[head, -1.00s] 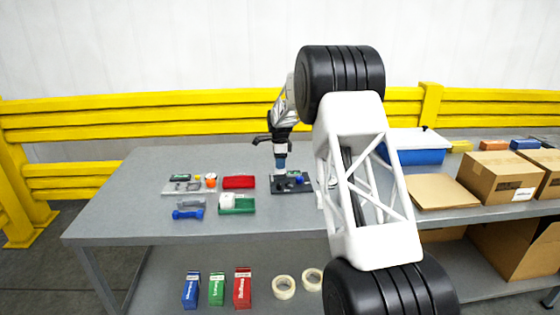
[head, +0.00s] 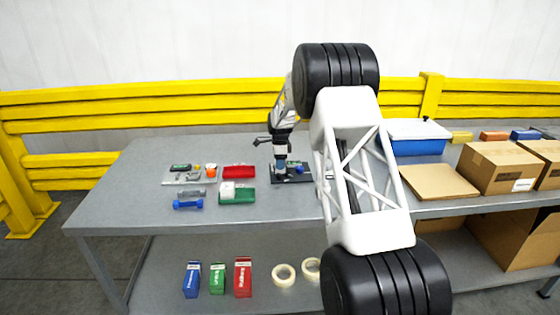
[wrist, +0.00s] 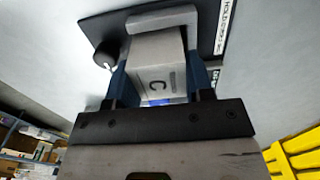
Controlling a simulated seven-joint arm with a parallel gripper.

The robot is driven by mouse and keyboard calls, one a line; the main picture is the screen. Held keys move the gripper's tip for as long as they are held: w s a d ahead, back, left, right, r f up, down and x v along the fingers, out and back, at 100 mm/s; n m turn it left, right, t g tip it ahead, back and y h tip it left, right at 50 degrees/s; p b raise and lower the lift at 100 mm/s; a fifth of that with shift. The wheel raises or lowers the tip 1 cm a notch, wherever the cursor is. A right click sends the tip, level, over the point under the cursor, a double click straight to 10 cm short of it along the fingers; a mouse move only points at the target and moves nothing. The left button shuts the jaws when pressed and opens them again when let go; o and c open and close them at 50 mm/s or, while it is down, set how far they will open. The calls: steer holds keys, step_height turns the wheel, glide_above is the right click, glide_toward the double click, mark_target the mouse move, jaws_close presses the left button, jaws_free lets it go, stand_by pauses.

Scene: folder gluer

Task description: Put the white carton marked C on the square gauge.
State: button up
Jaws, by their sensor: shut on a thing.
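The far end of the carton is at a light grey angular piece (wrist: 160,20) on a dark plate (wrist: 103,27), which looks like the square gauge. I cannot tell whether the carton rests on it or hangs just above. In the head view my gripper (head: 281,163) is low over the dark plate (head: 290,181); the carton is too small there to make out clearly.
A dark round knob (wrist: 104,53) stands on the plate beside the carton. A blue bin (head: 415,145) and cardboard boxes (head: 492,172) stand right.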

steer(key=o, duration=1)
steer(key=shift+r, duration=0.15)
steer(key=shift+r, duration=4.85)
steer(key=shift+r, duration=0.1)
